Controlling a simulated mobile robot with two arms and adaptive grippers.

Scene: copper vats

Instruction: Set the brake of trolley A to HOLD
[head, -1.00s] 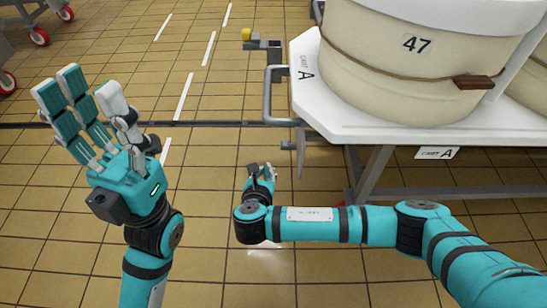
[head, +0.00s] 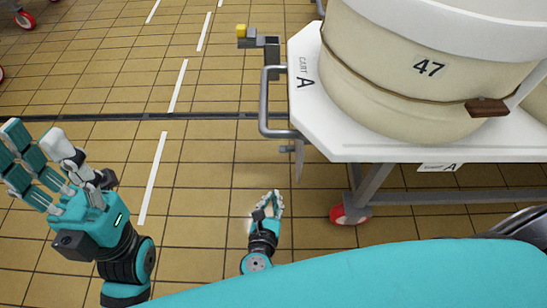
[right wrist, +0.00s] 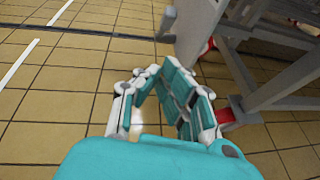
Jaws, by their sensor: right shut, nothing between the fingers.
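Trolley A (head: 311,110) has a white top marked "A" and stands at the upper right in the head view. A grey handle loop (head: 264,103) projects from its left side. A thin grey lever (head: 299,160) hangs below the handle; a grey plate at the top of the right wrist view (right wrist: 192,30) may be the same part. I see no HOLD marking. My right gripper (head: 272,198) is shut and empty, below the lever and apart from it. In the right wrist view its fingertips (right wrist: 160,72) meet. My left gripper (head: 35,160) is open and empty at the left.
A cream vat marked 47 (head: 415,90) stands on the trolley. A yellow-tipped bracket (head: 257,40) juts out beyond the handle. A red caster (head: 350,214) is under the frame. My right arm covers the lower right. The tiled floor (head: 200,190) left of the trolley is clear.

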